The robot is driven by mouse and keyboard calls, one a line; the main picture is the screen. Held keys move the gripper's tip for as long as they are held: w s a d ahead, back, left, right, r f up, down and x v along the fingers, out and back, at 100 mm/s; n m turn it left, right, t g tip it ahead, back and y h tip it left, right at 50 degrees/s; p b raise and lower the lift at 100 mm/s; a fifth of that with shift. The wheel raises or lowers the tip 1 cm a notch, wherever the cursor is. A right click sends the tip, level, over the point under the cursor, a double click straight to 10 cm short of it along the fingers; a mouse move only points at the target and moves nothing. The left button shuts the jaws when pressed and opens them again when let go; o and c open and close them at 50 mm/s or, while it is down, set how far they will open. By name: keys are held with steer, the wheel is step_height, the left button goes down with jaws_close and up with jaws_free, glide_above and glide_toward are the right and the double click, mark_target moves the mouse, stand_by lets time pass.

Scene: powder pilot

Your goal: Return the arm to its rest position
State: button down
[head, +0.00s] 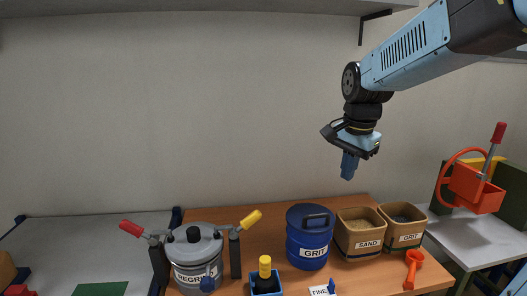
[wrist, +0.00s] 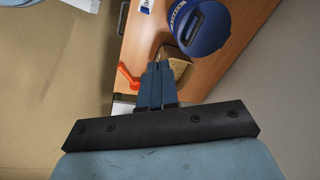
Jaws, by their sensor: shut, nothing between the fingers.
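My gripper (head: 349,167) hangs from my blue arm in the upper right of the head view, high above the right part of the wooden bench (head: 262,225). Its fingers point down and are shut with nothing between them. In the wrist view my gripper (wrist: 158,68) shows its two blue fingers side by side. Nothing touches the gripper in either view.
Below stand a blue GRIT drum (head: 308,240), SAND box (head: 360,236), GRIT box (head: 404,226), orange scoop (head: 412,268) and grey pot (head: 193,256) with levers. A shelf (head: 200,7) runs overhead. A red handwheel device (head: 474,187) is at right.

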steer(key=s+d+n+t, duration=0.2)
steer(key=s+n, duration=0.8)
steer(key=s, duration=0.5)
steer(key=shift+s+d+r+t, duration=0.25)
steer(key=shift+d+t, duration=0.1)
steer(key=shift+t, duration=0.45)
